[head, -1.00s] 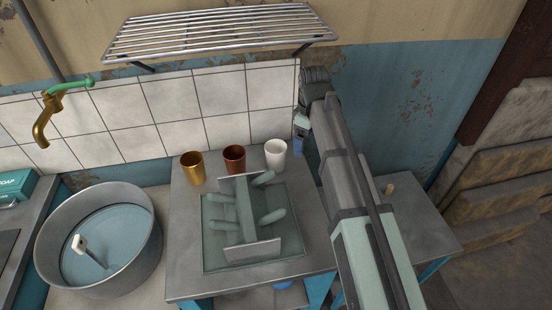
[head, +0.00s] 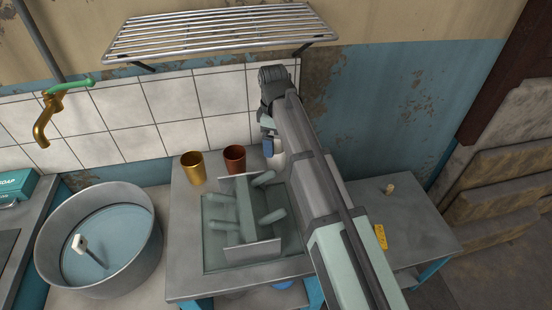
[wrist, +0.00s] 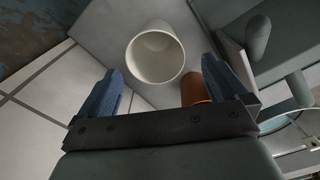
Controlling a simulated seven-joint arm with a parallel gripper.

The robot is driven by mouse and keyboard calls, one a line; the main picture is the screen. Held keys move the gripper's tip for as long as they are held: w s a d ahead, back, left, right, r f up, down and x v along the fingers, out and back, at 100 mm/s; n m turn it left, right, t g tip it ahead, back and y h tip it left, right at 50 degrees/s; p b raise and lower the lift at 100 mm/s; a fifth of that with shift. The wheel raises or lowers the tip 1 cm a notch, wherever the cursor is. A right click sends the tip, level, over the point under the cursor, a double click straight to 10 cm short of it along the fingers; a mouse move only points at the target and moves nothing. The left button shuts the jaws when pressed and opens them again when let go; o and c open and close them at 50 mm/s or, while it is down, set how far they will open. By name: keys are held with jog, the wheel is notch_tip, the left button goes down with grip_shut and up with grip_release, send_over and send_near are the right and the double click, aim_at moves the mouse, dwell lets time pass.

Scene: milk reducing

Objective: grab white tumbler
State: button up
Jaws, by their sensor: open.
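The white tumbler (head: 278,161) stands at the back right of the metal table in the head view, mostly hidden behind my arm. In the wrist view the white tumbler (wrist: 156,55) shows its round open mouth, ahead of and between the blue fingers. My gripper (wrist: 163,68) is open, with a finger to either side of the tumbler in the picture and nothing held. In the head view my gripper (head: 268,146) hangs beside the tumbler's upper part; I cannot tell whether they touch.
A red-brown tumbler (head: 234,159) stands just left of the white one, with a gold tumbler (head: 193,168) further left. A grey-green rack (head: 246,215) is in front. The tiled wall (head: 174,100) is close behind, and a wire shelf (head: 222,32) hangs above.

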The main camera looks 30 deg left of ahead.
aim_at(276, 152)
jog(key=shift+w+d+f, duration=0.15)
jog(key=shift+f, duration=1.45)
jog(key=shift+w+d+f, duration=0.1)
jog(key=shift+w+f, duration=0.05)
jog(key=shift+f, duration=1.4)
jog(key=c, duration=1.1)
